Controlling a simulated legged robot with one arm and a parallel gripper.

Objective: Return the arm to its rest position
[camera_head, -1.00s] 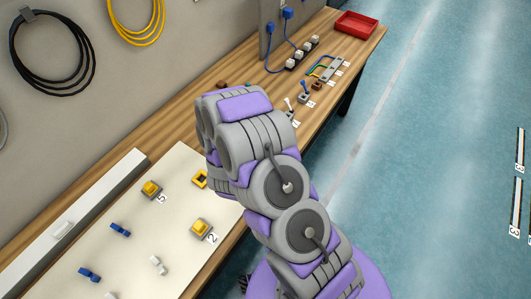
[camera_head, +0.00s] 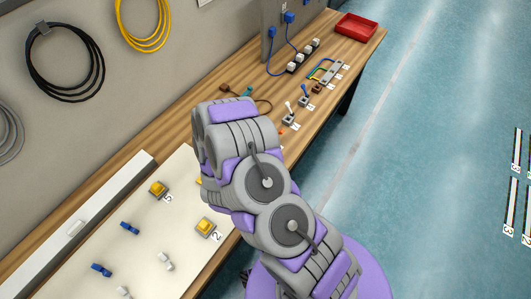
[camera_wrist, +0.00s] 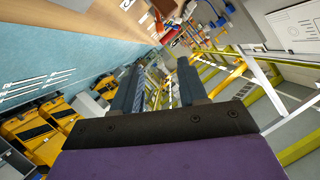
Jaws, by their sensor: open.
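My arm (camera_head: 266,183), grey and purple, is bent in front of the workbench in the head view and covers part of its middle. My gripper is hidden in that view. In the wrist view my gripper (camera_wrist: 160,66) shows two dark fingers standing apart, with nothing between them. The fingers point toward a blurred, tilted background and touch nothing that I can see.
The wooden workbench (camera_head: 172,134) runs along the wall. A white panel (camera_head: 75,268) with yellow buttons lies left of my arm. Switches (camera_head: 304,102) and a red tray (camera_head: 356,27) are farther back.

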